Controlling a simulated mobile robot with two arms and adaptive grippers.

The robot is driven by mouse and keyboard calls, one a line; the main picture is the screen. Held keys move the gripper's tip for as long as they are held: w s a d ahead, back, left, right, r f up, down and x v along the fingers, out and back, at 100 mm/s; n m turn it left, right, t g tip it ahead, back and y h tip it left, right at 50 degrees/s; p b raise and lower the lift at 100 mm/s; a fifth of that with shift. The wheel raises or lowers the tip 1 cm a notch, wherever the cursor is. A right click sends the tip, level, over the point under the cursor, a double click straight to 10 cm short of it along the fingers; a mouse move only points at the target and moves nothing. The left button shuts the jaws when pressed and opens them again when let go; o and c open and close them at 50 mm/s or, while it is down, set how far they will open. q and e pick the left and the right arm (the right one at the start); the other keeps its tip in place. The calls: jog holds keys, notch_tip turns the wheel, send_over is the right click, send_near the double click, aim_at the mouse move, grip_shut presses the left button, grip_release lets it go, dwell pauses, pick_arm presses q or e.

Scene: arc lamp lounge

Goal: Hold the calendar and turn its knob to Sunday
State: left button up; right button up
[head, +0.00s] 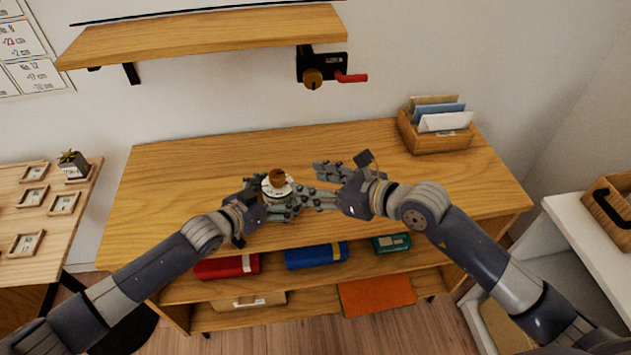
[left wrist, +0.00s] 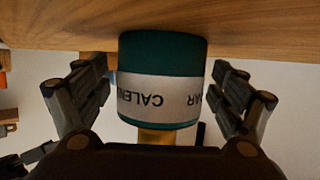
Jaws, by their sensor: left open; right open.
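The calendar (head: 272,191) stands on the wooden desk, seen from above with a pale dial and a brown-gold knob (head: 277,176) on top. In the left wrist view the calendar (left wrist: 160,88) is upside down, a teal cylinder with a white band lettered CALENDAR; the knob (left wrist: 160,137) shows partly. My left gripper (head: 280,193) is open with its fingers on either side of the calendar, and gaps show in the wrist view. My right gripper (head: 322,187) is open and empty, just right of the calendar. The day setting is too small to read.
The desk top (head: 180,170) is clear around the grippers. A wooden letter box (head: 436,143) stands at the back right. A shelf (head: 200,35) and a crank device with a red handle (head: 350,77) are on the wall above. Red and blue items lie on the shelf below.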

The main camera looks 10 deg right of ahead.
pick_arm(q)
jog(key=v, duration=1.2)
